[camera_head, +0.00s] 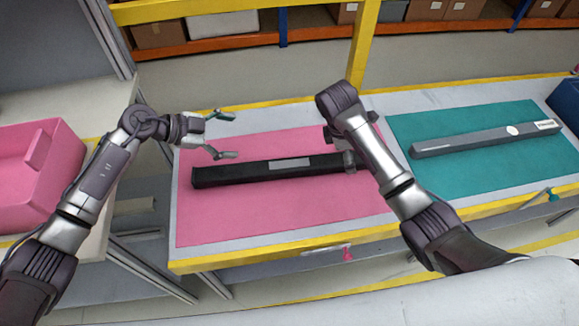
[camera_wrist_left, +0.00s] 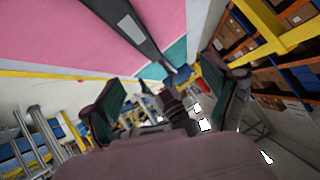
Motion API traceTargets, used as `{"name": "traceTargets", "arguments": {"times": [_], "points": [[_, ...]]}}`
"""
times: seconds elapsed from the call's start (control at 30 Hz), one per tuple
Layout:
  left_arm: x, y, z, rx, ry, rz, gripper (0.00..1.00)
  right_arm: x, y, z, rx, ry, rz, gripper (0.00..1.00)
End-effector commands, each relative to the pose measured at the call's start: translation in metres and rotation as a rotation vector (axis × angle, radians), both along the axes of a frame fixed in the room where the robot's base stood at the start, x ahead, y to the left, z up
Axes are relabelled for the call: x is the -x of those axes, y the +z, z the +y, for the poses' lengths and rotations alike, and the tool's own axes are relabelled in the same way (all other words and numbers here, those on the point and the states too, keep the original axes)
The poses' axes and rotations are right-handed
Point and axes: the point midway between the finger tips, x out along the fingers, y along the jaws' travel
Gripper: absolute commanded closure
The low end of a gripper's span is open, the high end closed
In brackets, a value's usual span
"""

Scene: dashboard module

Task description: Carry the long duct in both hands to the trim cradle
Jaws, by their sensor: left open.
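A long black duct (camera_head: 235,175) with a grey label lies flat on the pink mat (camera_head: 205,225). It also shows in the left wrist view (camera_wrist_left: 118,14). My left gripper (camera_head: 227,135) is open and empty, behind and above the duct's left part, apart from it. Its two spread fingers show in the left wrist view (camera_wrist_left: 170,98) with nothing between them. My right gripper (camera_head: 345,148) is at the duct's right end; its own arm hides part of it, so its grip is unclear. A pink box-like holder (camera_head: 35,190) at the far left may be the trim cradle; I cannot tell.
A long grey bar (camera_head: 470,140) with a white label lies on the teal mat (camera_head: 440,185) to the right. A yellow post (camera_head: 363,45) and rail stand behind the bench. Shelves with cardboard boxes (camera_head: 160,35) are farther back. A gap separates the bench from the left table.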

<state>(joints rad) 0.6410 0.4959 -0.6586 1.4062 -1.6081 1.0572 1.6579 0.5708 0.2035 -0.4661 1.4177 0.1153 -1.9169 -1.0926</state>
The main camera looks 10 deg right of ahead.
Motion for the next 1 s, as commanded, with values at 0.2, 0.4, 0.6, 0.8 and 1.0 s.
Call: {"name": "traceTargets", "arguments": {"times": [0.2,0.4,0.6,0.8,1.0], "points": [[-0.007,-0.03,0.108,-0.437,0.076,0.296,0.12,-0.035,0.038,-0.024,0.084,0.1,0.075,0.12],[-0.005,-0.031,0.139,-0.546,0.123,0.383,0.12,-0.041,0.046,-0.029,0.101,0.123,0.099,0.12],[-0.004,-0.031,0.138,-0.544,0.122,0.382,0.12,-0.041,0.046,-0.029,0.101,0.123,0.098,0.12],[-0.004,-0.04,0.134,-0.542,0.119,0.383,0.12,-0.041,0.038,-0.032,0.1,0.121,0.098,0.12],[-0.004,-0.07,0.121,-0.541,0.12,0.384,0.12,-0.04,0.008,-0.045,0.1,0.121,0.1,0.12]]}}
